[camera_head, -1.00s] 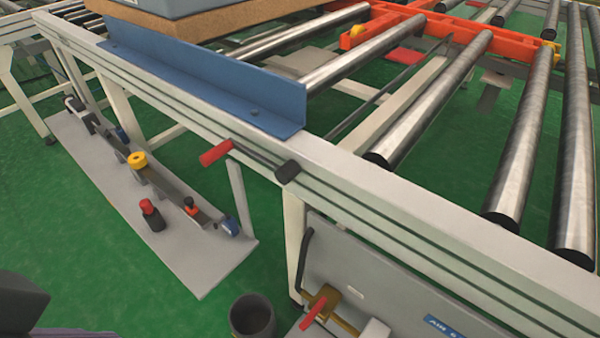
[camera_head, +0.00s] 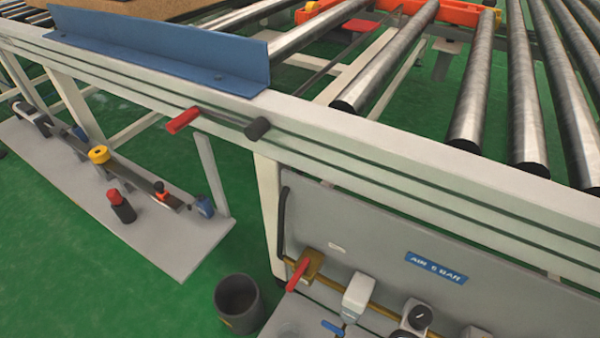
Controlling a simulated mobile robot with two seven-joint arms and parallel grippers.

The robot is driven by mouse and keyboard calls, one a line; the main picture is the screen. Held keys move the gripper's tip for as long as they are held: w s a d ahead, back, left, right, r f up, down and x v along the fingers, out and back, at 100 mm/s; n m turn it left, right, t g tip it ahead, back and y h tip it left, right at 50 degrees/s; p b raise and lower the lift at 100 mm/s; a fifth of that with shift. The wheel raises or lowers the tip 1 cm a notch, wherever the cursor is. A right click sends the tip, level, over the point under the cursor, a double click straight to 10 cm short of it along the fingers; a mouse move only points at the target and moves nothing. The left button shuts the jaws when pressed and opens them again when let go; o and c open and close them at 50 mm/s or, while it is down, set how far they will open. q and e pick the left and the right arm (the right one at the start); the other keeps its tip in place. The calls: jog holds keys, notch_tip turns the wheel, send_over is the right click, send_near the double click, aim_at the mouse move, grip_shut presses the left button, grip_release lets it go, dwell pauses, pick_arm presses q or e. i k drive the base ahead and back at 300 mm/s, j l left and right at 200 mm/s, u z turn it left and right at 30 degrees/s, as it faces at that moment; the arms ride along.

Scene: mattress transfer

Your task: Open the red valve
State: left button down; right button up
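The red valve handle (camera_head: 298,275) is on a brass valve body (camera_head: 313,262) on the grey panel at the lower middle of the head view. The handle slants down and left, across the line of the brass pipe. A blue label reading "AIR 6 BAR" (camera_head: 436,267) is on the same panel. A second red handle (camera_head: 183,120) sticks out from the conveyor's side rail, with a dark knob to its right. Neither of my grippers is in view.
The conveyor's side rail (camera_head: 380,150) runs above the panel, with metal rollers (camera_head: 470,100) behind it. A dark bin (camera_head: 238,302) stands on the green floor left of the panel. A low grey shelf (camera_head: 185,262) with tools lies further left. A blue-handled valve (camera_head: 334,327) and gauge (camera_head: 417,316) sit right of the red valve.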

aim_at(304, 264)
jog(key=i+j+z, duration=0.25)
jog(key=j+z, duration=0.25)
jog(key=z, duration=1.4)
jog(key=k+j+u, duration=0.15)
jog(key=j, duration=0.15)
jog(key=k+j+u, duration=0.2)
jog(key=i+j, duration=0.1)
